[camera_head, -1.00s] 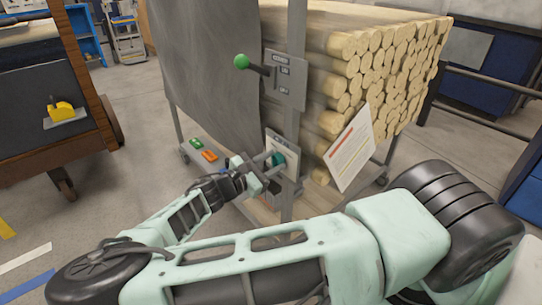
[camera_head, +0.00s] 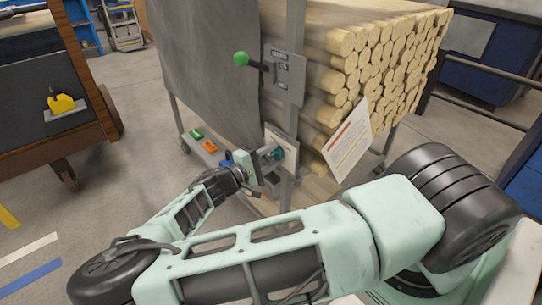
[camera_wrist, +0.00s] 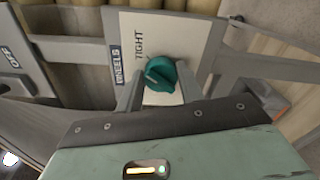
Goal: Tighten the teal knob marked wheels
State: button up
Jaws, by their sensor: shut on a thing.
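The teal knob (camera_wrist: 162,75) sits on a pale plate (camera_wrist: 190,35) lettered "WHEELS" and "TIGHT" in the wrist view. A light pointer line shows on the knob's face, toward its left side. In the head view the knob (camera_head: 278,153) is partly hidden by my gripper (camera_head: 272,152), which reaches it from the left. In the wrist view my gripper (camera_wrist: 160,92) has one finger on each side of the knob and is shut on it.
A green-balled lever (camera_head: 241,59) stands on a grey panel above the knob. Stacked round logs (camera_head: 375,65) fill the cart behind. A tilted paper sheet (camera_head: 349,140) hangs to the right. Green and orange blocks (camera_head: 207,146) lie low on the left.

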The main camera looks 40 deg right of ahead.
jog(key=shift+f+m, duration=0.1)
jog(key=shift+m, duration=1)
jog(key=o, duration=1)
jog(key=a, duration=1.7)
jog(key=shift+s+a, duration=0.3)
